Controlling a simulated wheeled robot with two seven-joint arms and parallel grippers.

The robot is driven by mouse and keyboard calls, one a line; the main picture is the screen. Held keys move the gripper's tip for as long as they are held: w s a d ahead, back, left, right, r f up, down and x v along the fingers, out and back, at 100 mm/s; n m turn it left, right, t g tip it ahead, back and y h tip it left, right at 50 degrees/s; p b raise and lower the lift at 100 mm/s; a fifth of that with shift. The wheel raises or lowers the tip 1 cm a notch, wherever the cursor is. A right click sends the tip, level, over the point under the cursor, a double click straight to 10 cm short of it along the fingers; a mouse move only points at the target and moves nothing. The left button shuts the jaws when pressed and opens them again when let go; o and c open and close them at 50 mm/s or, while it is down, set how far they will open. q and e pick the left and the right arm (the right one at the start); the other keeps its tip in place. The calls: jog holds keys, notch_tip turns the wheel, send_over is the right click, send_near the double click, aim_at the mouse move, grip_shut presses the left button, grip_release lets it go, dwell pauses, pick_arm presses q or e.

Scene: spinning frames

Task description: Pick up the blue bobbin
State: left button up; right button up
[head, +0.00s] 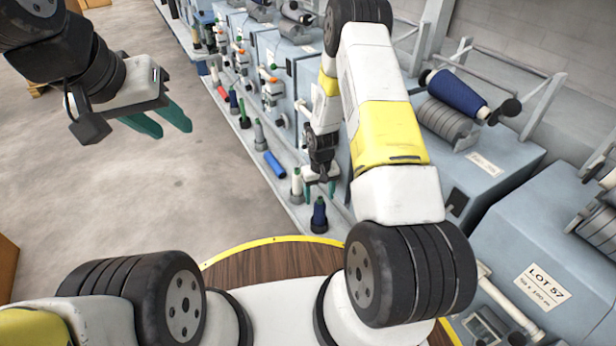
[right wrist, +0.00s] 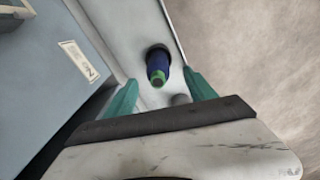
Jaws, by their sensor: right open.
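A dark blue bobbin (head: 319,214) with a green tip stands upright on a dark peg base on the low ledge along the machines. It also shows in the right wrist view (right wrist: 157,66), seen from above, ahead of and between the fingers. My right gripper (head: 320,188) is open and empty, pointing down just above the bobbin. Its green fingers show apart in the right wrist view (right wrist: 160,92). My left gripper (head: 172,130) is open and empty over the floor at the upper left. A brighter blue bobbin (head: 274,164) lies tilted farther back on the ledge.
A white bobbin (head: 297,182) stands just behind the dark blue one. Several other bobbins line the ledge (head: 234,135) beside the grey machines (head: 530,240). A large blue cone (head: 453,91) sits on a machine top. Open floor (head: 130,210) lies to the left.

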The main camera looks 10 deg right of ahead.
aim_at(320, 209)
jog(key=f, duration=0.8)
jog(key=shift+w+d+f, duration=0.1)
jog(key=shift+w+d, duration=0.1)
grip_shut()
